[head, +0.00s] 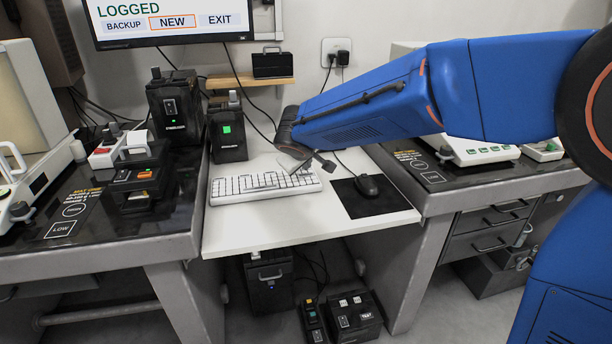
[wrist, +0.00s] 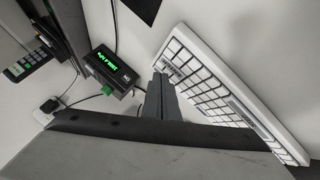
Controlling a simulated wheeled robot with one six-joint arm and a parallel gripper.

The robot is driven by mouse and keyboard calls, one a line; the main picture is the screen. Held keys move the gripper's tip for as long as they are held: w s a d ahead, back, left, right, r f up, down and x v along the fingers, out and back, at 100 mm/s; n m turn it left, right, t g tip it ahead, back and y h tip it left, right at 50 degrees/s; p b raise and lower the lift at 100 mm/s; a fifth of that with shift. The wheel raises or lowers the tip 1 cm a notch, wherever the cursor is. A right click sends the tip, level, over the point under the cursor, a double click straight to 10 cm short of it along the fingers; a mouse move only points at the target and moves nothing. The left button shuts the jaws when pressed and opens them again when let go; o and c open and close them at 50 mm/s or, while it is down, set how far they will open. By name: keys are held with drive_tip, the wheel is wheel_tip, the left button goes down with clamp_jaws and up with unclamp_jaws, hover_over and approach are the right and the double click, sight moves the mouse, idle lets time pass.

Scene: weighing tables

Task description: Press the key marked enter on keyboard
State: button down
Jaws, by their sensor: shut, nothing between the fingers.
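The white keyboard (head: 235,188) lies on the white desk (head: 240,232), left of the mouse. It also fills the right of the wrist view (wrist: 215,92), set slantwise. The key marked enter cannot be picked out, as the key labels are too small to read. My gripper (head: 298,168) is over the keyboard's right end in the head view, partly hidden by my blue arm. In the wrist view my gripper (wrist: 160,82) shows its grey fingers together and empty, with their tips beside the keyboard's edge. Whether they touch a key cannot be told.
A monitor (head: 160,8) reads LOGGED, with NEW outlined in orange. A black mouse (head: 367,185) rests on a dark mat (head: 375,207). Black devices (head: 227,132) stand behind the keyboard's left end. The desk front is clear.

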drive_tip(key=shift+f, duration=0.2)
idle(0.5)
drive_tip(key=shift+f, duration=0.25)
drive_tip(key=shift+f, duration=0.35)
idle(0.7)
drive_tip(key=shift+r, duration=0.8)
drive_tip(key=shift+r, duration=0.1)
drive_tip(key=shift+r, duration=2.4)
drive_tip(key=shift+d, duration=0.1)
